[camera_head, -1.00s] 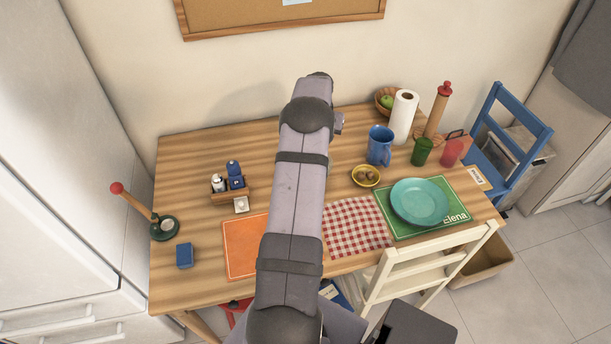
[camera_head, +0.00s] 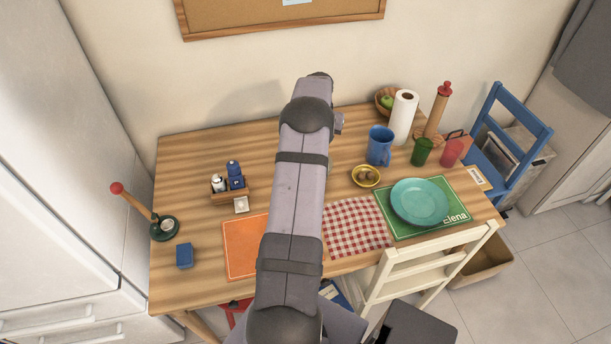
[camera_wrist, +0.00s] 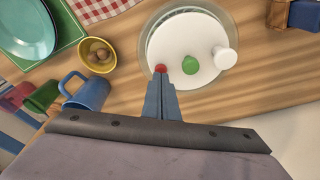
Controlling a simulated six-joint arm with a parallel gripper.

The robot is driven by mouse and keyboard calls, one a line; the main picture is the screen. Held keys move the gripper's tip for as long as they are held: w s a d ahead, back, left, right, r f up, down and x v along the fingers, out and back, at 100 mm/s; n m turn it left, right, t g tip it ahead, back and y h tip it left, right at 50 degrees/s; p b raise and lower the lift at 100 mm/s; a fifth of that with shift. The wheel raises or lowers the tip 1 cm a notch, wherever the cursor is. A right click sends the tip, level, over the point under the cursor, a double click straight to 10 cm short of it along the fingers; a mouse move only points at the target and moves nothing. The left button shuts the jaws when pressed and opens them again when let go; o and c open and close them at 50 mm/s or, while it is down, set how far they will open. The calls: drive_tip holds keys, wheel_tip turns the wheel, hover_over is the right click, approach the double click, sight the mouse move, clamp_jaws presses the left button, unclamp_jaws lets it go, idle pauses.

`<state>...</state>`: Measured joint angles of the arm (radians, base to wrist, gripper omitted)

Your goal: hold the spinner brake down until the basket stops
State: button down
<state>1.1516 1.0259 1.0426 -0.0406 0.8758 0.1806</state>
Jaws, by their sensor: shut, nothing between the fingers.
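In the wrist view the salad spinner (camera_wrist: 200,38) is a clear round bowl with a white lid. On the lid are a red button (camera_wrist: 160,68), a green knob (camera_wrist: 190,65) and a white round crank knob (camera_wrist: 226,57). My gripper (camera_wrist: 161,80) is shut and empty, its fingertips right at the red button near the rim. I cannot tell whether they press it down or only touch it. The basket inside is hidden by the lid, so its motion cannot be seen. In the head view my arm hides the spinner and my gripper.
A blue mug (camera_wrist: 88,92) and a yellow bowl (camera_wrist: 98,54) stand left of my gripper in the wrist view. A paper towel roll (camera_head: 402,117), a green cup (camera_head: 421,151) and a teal plate (camera_head: 420,201) are on the table's right. A wooden caddy (camera_head: 229,196) stands left.

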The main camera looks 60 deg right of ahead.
drive_tip(key=shift+f, duration=0.25)
idle(0.4)
drive_tip(key=shift+f+b, duration=0.55)
drive_tip(key=shift+f, duration=0.05)
idle(1.5)
wheel_tip(320, 180, up, 7)
drive_tip(key=p, duration=0.4)
drive_tip(key=shift+p, duration=0.35)
drive_tip(key=shift+r, duration=0.1)
